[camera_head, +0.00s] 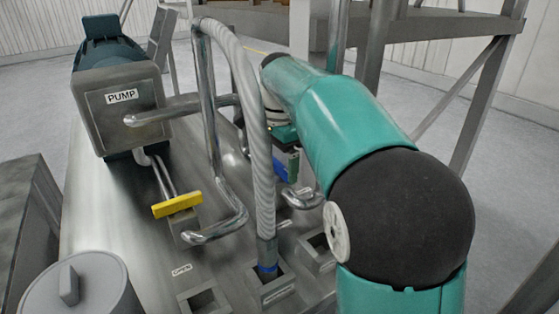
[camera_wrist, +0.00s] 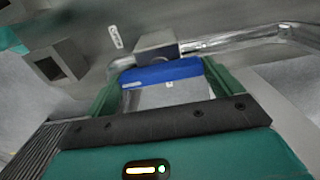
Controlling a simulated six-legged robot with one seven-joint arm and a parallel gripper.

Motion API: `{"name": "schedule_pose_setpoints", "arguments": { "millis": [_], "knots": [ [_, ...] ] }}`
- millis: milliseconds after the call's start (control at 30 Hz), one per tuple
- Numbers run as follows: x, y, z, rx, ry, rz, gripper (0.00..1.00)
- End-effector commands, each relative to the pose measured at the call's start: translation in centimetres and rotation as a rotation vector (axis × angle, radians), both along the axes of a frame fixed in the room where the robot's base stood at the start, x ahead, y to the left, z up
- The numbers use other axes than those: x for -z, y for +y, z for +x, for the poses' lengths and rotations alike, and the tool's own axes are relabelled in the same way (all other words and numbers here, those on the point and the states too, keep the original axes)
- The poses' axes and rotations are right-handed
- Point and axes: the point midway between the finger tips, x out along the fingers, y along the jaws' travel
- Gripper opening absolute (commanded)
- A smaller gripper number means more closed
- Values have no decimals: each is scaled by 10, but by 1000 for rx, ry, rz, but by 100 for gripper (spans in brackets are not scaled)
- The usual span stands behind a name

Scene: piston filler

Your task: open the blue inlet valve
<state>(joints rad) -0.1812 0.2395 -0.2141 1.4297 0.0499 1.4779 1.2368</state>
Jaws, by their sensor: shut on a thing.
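The blue inlet valve handle (camera_wrist: 160,73) is a flat blue bar in front of a grey block on a metal pipe. My gripper (camera_wrist: 162,80) has its two green fingers at either end of the bar and is shut on it. In the head view the blue handle (camera_head: 284,167) shows only in part, below my gripper (camera_head: 287,148); my arm and a ribbed hose hide some of this area.
A yellow valve handle (camera_head: 178,205) sits on another pipe at the left. The grey pump box (camera_head: 120,105) stands behind it. A ribbed hose (camera_head: 258,150) and a bent steel pipe (camera_head: 212,110) rise close to my arm. Open square sockets (camera_head: 202,299) line the front.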

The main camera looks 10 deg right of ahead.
Motion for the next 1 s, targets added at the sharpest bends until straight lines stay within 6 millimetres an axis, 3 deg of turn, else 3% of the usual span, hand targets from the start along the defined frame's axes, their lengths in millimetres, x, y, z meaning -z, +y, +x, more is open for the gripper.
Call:
{"name": "schedule_pose_setpoints", "arguments": {
  "millis": [367,400,433,767,1000],
  "knots": [
    [1,2,-1,3,7,3,68],
    [1,2,-1,3,7,3,97],
    [1,2,-1,3,7,3,100],
    [-7,1,0,3,0,1,100],
    [-48,1,1,3,-2,1,100]
  ]
}}
